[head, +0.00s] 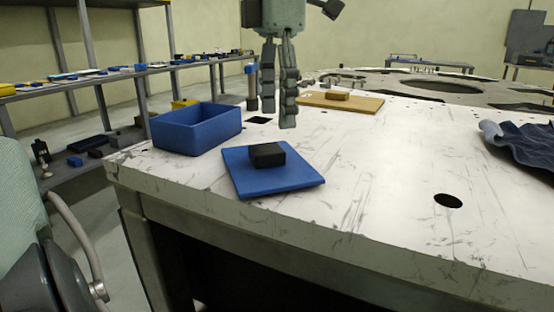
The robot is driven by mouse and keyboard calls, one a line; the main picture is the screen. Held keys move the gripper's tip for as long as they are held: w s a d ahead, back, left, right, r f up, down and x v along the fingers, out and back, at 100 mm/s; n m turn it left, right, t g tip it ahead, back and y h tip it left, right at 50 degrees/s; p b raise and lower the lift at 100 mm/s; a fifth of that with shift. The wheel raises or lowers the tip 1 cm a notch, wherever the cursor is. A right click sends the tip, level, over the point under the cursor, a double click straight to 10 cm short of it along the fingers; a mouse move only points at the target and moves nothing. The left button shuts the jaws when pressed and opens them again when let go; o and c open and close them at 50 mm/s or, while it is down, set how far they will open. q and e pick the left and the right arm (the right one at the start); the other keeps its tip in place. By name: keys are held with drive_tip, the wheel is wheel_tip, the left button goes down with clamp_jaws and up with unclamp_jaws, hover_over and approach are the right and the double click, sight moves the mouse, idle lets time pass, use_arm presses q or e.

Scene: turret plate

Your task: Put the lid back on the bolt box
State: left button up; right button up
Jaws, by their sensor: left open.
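The blue bolt box (196,130) stands with its top open near the left corner of the white workbench; its contents are hidden from this angle. The flat blue lid (296,176) lies on the bench to the right of the box and nearer to me, apart from it. A black block-like handle (267,154) sits on the lid. My left gripper (278,120) is open and empty, pointing down above the bench, behind the lid and right of the box. My right gripper is not in view.
A wooden board with a brown block (338,97) and an upright dark cylinder with a blue top (252,88) lie further back. A dark blue cloth (522,147) is at the right. The bench (380,190) has dark holes; its front middle is clear.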

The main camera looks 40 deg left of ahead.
sight(278, 146)
use_arm(q)
wheel_tip(278, 146, down, 6)
drive_tip(key=shift+f, duration=0.1)
drive_tip(key=shift+c, duration=0.6)
drive_tip(key=shift+w, duration=0.1)
drive_tip(key=c, duration=1.2)
